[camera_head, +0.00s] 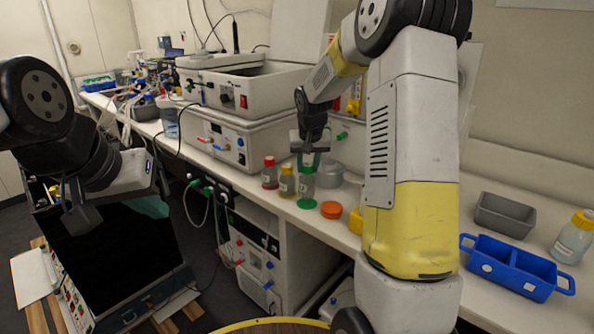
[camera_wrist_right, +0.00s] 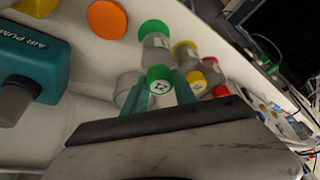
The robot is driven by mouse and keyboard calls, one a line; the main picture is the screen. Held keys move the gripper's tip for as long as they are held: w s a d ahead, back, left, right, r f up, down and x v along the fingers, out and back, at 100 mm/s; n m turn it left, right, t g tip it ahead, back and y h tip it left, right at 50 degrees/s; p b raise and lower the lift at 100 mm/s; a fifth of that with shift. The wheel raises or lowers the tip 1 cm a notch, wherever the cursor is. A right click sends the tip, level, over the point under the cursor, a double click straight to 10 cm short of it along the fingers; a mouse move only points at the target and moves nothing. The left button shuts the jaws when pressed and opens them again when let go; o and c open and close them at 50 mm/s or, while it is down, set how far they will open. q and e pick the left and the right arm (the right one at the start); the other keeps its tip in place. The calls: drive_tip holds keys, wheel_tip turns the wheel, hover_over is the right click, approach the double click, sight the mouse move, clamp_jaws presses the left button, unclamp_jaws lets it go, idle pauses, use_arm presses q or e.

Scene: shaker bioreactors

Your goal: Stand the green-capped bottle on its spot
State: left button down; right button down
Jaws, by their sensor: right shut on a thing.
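The green-capped bottle (camera_head: 307,184) is upright below my right gripper (camera_head: 309,160). Its numbered green cap (camera_wrist_right: 160,82) sits between the teal fingers in the right wrist view, and the gripper is shut on it. The green round spot (camera_head: 307,204) lies on the counter at the bottle's base; it also shows in the wrist view (camera_wrist_right: 154,27). The bottle is over or at the spot's edge; I cannot tell whether it touches. My left gripper (camera_head: 80,218) is at the left, far from the bottle, its jaws unclear.
A yellow-capped bottle (camera_head: 286,183) and a red-capped bottle (camera_head: 269,174) stand just left of the green one. An orange disc (camera_head: 331,210) lies to its right, with a grey lidded pot (camera_head: 329,174) behind. A blue tray (camera_head: 511,268) and grey bin (camera_head: 504,216) are further right.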

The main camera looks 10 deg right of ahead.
sight(308, 172)
drive_tip(key=shift+f, duration=1.35)
drive_tip(key=shift+f, duration=0.1)
drive_tip(key=c, duration=1)
unclamp_jaws()
drive_tip(key=shift+s+f, duration=0.1)
